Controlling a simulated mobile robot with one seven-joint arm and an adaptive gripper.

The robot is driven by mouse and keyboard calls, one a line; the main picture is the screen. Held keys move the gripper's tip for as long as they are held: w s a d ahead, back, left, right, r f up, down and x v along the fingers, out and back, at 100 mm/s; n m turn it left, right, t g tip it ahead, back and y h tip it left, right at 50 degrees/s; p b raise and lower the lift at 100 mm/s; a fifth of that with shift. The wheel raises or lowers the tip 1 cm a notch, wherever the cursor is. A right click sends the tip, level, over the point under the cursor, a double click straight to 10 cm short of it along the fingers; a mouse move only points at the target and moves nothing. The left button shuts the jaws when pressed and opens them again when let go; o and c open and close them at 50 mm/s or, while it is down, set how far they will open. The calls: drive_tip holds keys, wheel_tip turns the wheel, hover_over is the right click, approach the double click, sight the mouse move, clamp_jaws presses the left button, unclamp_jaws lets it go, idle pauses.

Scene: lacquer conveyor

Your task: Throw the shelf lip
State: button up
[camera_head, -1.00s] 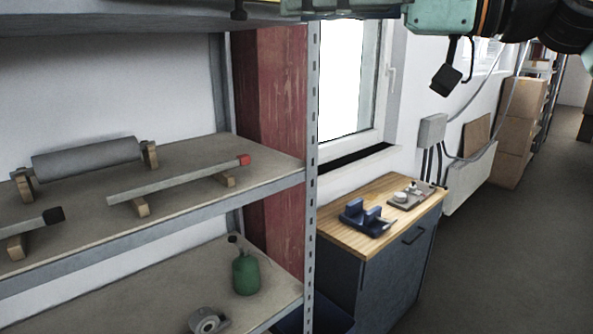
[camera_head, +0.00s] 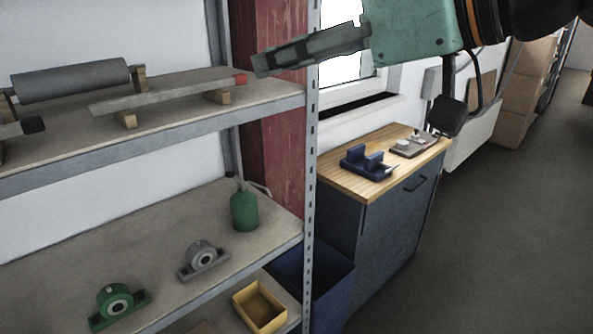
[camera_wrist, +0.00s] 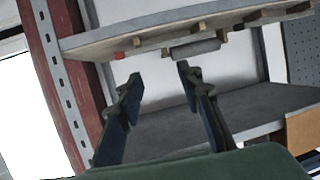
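The shelf lip is the grey metal front edge (camera_head: 200,138) of the upper visible shelf. A bar with a red end (camera_head: 170,92) lies on wooden blocks on that shelf. My gripper (camera_head: 262,62) reaches in from the upper right of the head view, its fingers pointing left in front of the red column. In the wrist view the two dark fingers (camera_wrist: 160,77) stand apart with nothing between them. The shelf lip also shows beyond them in the wrist view (camera_wrist: 150,27). I see no contact between fingers and lip.
A slotted upright (camera_head: 312,150) stands at the shelf's right end. The lower shelf holds a green bottle (camera_head: 244,210), a grey bearing block (camera_head: 203,260) and a green one (camera_head: 117,305). A yellow bin (camera_head: 259,306) is below. A wooden-topped cabinet (camera_head: 345,180) stands right; floor beyond is clear.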

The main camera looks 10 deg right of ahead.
wheel_tip(320, 180, down, 14)
drive_tip(key=m+h+b, duration=0.2)
drive_tip(key=h+b, duration=0.1)
drive_tip(key=b, duration=0.1)
drive_tip(key=shift+s+d+g, duration=0.15)
drive_tip(key=shift+s+g, duration=0.15)
drive_tip(key=shift+s, duration=0.15)
drive_tip(key=s+d+f+m+g+h, duration=0.2)
drive_tip(key=s+d+f+m+h, duration=0.15)
drive_tip(key=f, duration=0.75)
drive_tip(key=s+d+f+m+g+h, duration=0.2)
drive_tip(key=d+f+m+h, duration=0.15)
drive_tip(key=f, duration=0.75)
wheel_tip(320, 180, up, 16)
drive_tip(key=p, duration=1.6)
drive_tip(key=shift+w+d, duration=0.25)
drive_tip(key=shift+w, duration=0.1)
